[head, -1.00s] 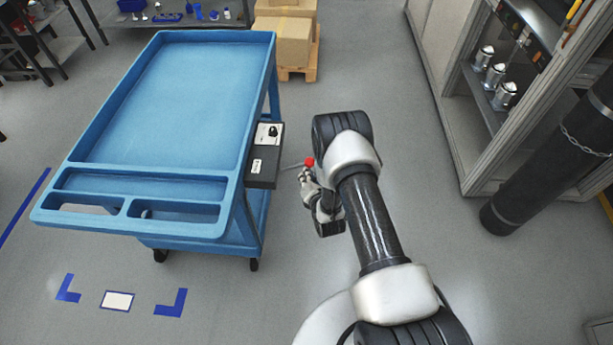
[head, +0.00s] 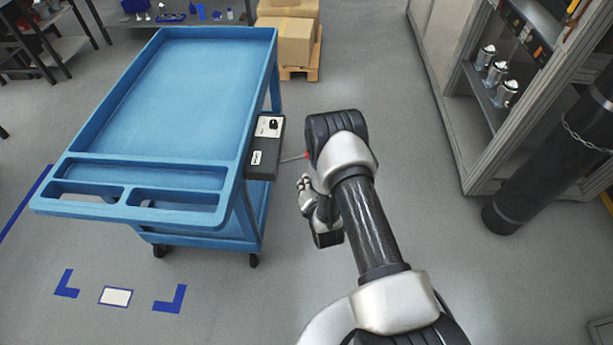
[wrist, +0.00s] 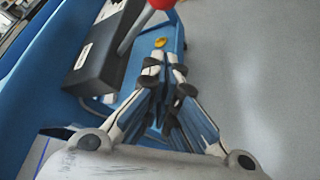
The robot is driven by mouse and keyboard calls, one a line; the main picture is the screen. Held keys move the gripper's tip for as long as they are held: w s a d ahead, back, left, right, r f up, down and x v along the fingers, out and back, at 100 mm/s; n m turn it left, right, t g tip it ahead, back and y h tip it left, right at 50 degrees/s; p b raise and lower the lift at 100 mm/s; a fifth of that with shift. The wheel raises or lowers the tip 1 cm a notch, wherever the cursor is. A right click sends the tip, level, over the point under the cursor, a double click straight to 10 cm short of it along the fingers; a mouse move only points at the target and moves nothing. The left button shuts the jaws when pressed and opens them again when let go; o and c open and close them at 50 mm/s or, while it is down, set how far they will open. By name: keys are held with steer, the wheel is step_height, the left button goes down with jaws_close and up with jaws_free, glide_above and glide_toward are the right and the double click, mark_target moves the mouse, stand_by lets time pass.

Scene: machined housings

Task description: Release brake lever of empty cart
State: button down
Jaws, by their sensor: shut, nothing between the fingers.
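The blue cart (head: 165,100) stands left of my arm with its top tray bare. A black box (head: 262,165) is on its right side; it also shows in the wrist view (wrist: 92,68). A thin brake lever (head: 292,158) sticks out to the right from the box. Its red knob (head: 307,154) is mostly hidden behind my arm in the head view; in the wrist view the knob (wrist: 160,4) is at the top edge, beyond the fingertips. My gripper (wrist: 163,60) is shut and empty, near the lever but apart from it.
A yellow round spot (wrist: 160,42) shows on blue cart surface past the fingertips. Boxes on a pallet (head: 298,72) stand behind the cart. A cabinet (head: 455,110) and a chained black cylinder (head: 545,165) are at right. Floor between cart and cabinet is clear.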

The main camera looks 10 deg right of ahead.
steer(key=shift+s+a+r+p, duration=0.2)
steer(key=shift+s+r, duration=0.15)
steer(key=shift+s, duration=0.25)
steer(key=shift+s+a+r+p, duration=0.15)
steer(key=shift+s+r, duration=0.15)
steer(key=shift+s, duration=0.35)
steer(key=shift+s+a+r+p, duration=0.1)
steer(key=shift+s+a+r, duration=0.1)
steer(key=shift+s+r, duration=0.3)
steer(key=shift+f, duration=0.15)
steer(key=w+r+m+g, duration=0.1)
steer(key=w+r+m, duration=0.3)
steer(key=r, duration=0.4)
steer(key=s+r+m+g, duration=0.35)
steer(key=r+m, duration=0.55)
steer(key=r, duration=1.1)
steer(key=s+r+m+g, duration=0.2)
steer(key=s+r+m, duration=0.4)
steer(key=s+r, duration=0.45)
steer(key=s+r+m+g, duration=0.2)
steer(key=s+m, duration=0.6)
steer(key=s, duration=1.3)
steer(key=shift+s+d+r, duration=0.3)
steer(key=shift+d, duration=0.1)
